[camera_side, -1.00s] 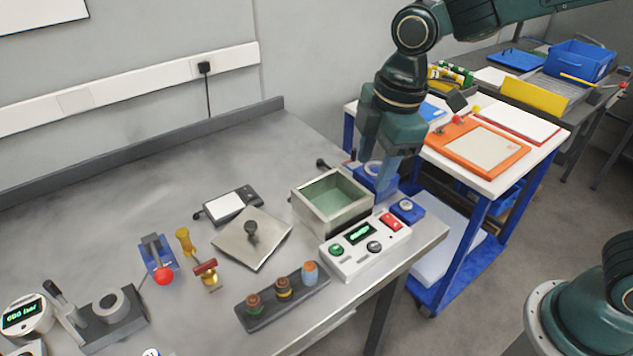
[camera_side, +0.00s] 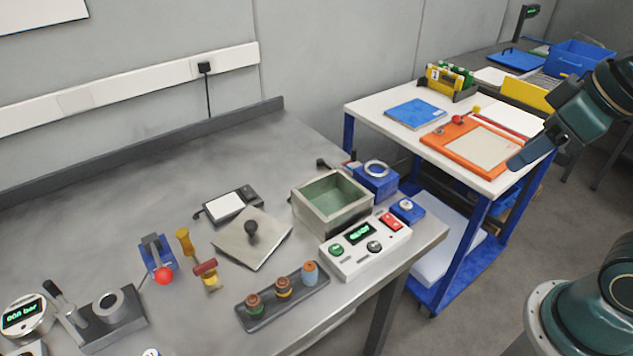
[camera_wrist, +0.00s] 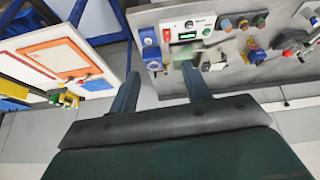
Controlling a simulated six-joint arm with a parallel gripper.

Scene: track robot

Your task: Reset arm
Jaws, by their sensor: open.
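My gripper (camera_side: 522,160) is at the right of the side view, in front of the white-topped cart, clear of the workbench. In the wrist view my gripper's two fingers (camera_wrist: 160,88) are spread apart with nothing between them. The wrist view looks over the cart at left and the bench at upper right. My green arm reaches in from the right edge of the side view, and its base stands at the lower right.
The grey bench (camera_side: 120,205) holds an open green-lined box (camera_side: 333,200), a control box (camera_side: 365,247), a blue ring fixture (camera_side: 376,182) and a rack of several pegs (camera_side: 283,297). The cart (camera_side: 375,118) carries an orange frame (camera_side: 475,147) and a blue folder (camera_side: 415,113).

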